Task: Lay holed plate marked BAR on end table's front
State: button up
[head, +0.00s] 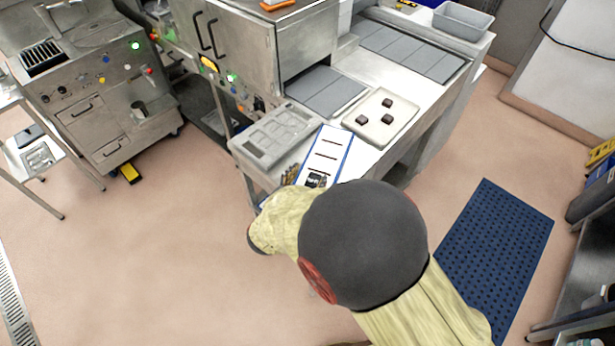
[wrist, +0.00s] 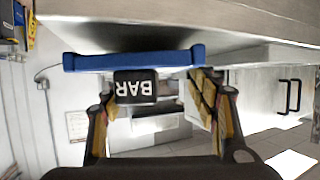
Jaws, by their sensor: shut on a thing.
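The holed plate marked BAR (head: 327,153) is white with blue long edges and dark slots in the head view. Its black BAR label (wrist: 135,87) and blue edge (wrist: 134,61) show in the wrist view. My gripper (wrist: 156,88) is shut on the plate at its label end; in the head view my arm hides most of the gripper. The end table (head: 368,168) is pale metal. The plate's far part overlaps the table's front in the picture, between a grey mould and a tray; I cannot tell whether it touches the tabletop.
The grey mould with several cavities (head: 277,133) lies left of the plate. A pale tray (head: 362,132) with 3 dark pieces lies to its right. Grey slabs (head: 325,91) lie behind, by the machine opening. A blue mat (head: 497,245) lies on the floor at right.

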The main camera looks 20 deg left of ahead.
jog(key=shift+f, duration=0.45)
jog(key=o, duration=1.6)
jog(key=shift+f, duration=0.1)
jog(key=v, duration=1.2)
